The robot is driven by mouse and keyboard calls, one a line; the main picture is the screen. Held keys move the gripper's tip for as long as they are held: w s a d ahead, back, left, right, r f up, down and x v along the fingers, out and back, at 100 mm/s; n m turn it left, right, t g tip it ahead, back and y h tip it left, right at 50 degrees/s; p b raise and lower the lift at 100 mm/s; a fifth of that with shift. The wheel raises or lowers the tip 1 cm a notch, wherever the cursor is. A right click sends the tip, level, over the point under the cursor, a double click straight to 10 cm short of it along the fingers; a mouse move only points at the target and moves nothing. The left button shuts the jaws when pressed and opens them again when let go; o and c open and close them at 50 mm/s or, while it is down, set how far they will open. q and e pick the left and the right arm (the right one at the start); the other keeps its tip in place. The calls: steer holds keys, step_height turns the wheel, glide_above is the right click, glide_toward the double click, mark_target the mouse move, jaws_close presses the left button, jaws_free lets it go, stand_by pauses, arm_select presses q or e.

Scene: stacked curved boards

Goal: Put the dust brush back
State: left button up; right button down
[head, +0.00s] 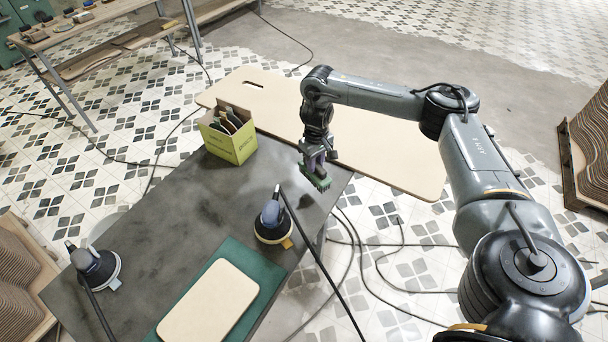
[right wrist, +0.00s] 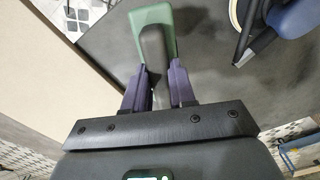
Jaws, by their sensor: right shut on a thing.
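My right gripper (head: 314,162) is shut on the dust brush (head: 319,181) near the far right corner of the dark table. In the right wrist view, the brush's dark handle sits between the purple fingers of the gripper (right wrist: 158,72). The brush's green head (right wrist: 169,21) points away from the gripper. In the head view the brush looks held above the table edge; the exact gap is hard to tell. My left gripper is not in view.
The dark table (head: 165,210) bears a yellow-green box (head: 231,147) with several flat pieces, two sanders (head: 271,222) (head: 96,266) with cords, and a pale board (head: 208,303) on a green mat (head: 262,272). A large pale board (head: 400,163) lies behind. The table's middle is clear.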

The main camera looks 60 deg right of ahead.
mark_target(304, 165)
steer(key=w, duration=0.1)
steer(key=w+f, duration=0.2)
steer(key=w, duration=0.1)
steer(key=shift+w+d+f, duration=0.1)
steer(key=shift+d+f, duration=0.05)
steer(key=shift+f, duration=0.1)
steer(key=shift+f+b, duration=0.4)
steer(key=shift+f, duration=1.6)
steer(key=shift+f, duration=0.15)
steer(key=c, duration=0.9)
jaws_free()
steer(key=shift+c, duration=0.2)
